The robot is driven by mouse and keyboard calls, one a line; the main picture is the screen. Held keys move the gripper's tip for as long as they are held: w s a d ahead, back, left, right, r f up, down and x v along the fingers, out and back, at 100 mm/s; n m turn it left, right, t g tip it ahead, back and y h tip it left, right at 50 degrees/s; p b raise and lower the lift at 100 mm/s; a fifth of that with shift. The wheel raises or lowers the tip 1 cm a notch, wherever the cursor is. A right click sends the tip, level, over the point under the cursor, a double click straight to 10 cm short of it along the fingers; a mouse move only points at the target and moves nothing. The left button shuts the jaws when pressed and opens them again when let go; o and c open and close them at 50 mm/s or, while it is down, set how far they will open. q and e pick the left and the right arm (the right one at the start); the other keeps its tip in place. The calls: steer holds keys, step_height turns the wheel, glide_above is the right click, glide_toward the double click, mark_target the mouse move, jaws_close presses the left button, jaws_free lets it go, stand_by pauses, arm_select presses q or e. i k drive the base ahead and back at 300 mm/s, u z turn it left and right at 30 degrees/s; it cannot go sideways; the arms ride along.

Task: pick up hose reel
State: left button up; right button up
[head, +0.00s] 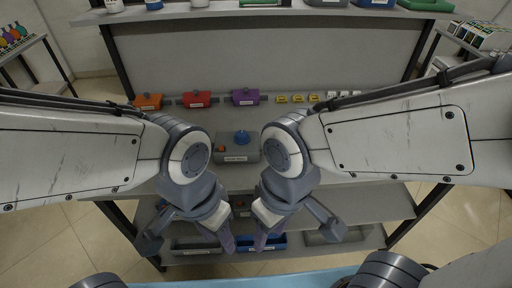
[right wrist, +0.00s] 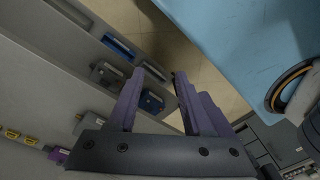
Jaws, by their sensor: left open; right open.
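No thing in view is clearly a hose reel. A black loop with an orange line (right wrist: 289,88) shows at the right edge of the right wrist view, over the light blue surface; I cannot tell whether it is the reel. My left gripper (head: 227,240) points down in front of the rack, its jaws partly hidden. My right gripper (head: 262,240) hangs beside it. In the right wrist view its purple fingers (right wrist: 159,76) are apart with nothing between them.
Blue bins (head: 268,241) stand lower. A light blue surface (head: 240,281) lies nearest me. Side tables flank the rack.

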mark_target(251, 153)
steer(key=i, duration=1)
